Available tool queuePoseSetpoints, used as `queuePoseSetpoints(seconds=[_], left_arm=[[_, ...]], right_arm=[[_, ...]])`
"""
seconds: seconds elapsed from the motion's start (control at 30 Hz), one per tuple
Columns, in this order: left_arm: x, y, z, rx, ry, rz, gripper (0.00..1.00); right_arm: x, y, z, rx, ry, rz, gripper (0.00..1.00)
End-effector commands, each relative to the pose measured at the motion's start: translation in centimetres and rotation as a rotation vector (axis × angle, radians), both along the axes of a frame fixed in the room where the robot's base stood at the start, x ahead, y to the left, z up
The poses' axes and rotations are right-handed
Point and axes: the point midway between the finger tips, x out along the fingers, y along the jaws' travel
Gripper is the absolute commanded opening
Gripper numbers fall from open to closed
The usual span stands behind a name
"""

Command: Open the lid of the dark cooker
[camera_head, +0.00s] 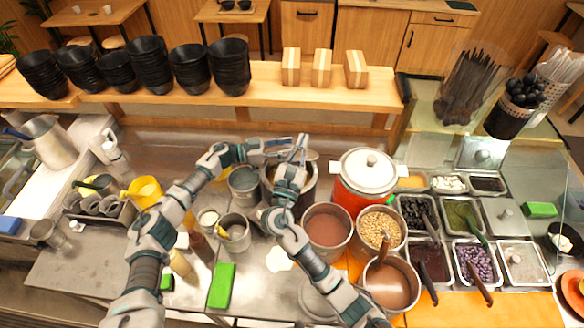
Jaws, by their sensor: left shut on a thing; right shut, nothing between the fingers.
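The dark cooker (309,191) stands in the middle of the counter, its top largely covered by my two grippers. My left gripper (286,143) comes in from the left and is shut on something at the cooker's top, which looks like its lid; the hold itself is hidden. I cannot tell whether the lid is raised. My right gripper (302,146) reaches up from below across the cooker's front. It is shut and empty, close beside the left gripper.
An orange cooker with a white lid (368,171) stands just right. Pots of brown liquid (327,224) and beans (379,226) stand in front of it. A grey pot (244,184) is close on the left. Topping trays (520,262) fill the right; a shelf (270,83) runs behind.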

Motion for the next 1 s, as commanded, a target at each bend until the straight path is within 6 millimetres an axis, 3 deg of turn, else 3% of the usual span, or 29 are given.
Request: queuePoseSetpoints(seconds=[0.03,0.2,0.3,0.4,0.53,0.63,1.0], left_arm=[[0.3,0.5,-0.4,0.006,0.003,0.014,0.0],[0.3,0.5,-0.4,0.006,0.003,0.014,0.0],[0.3,0.4,-0.4,0.006,0.003,0.014,0.0],[0.3,0.4,-0.4,0.006,0.003,0.014,0.0],[0.3,0.4,-0.4,0.006,0.003,0.013,0.0],[0.3,0.4,-0.4,0.006,0.003,0.013,0.0],[0.3,0.4,-0.3,0.006,0.003,0.012,0.0]], right_arm=[[-0.2,0.4,-3.8,-0.025,0.035,0.02,0.0],[-2.4,2.0,-15.3,-0.071,0.132,0.125,0.0],[-4.0,2.6,-19.9,-0.085,0.177,0.175,0.0],[-5.1,2.9,-22.5,-0.091,0.205,0.204,0.0],[-5.1,3.1,-23.6,-0.094,0.217,0.22,0.0],[-3.9,3.1,-23.4,-0.093,0.216,0.22,0.0],[3.7,3.1,-22.0,-0.094,0.215,0.218,0.0]])
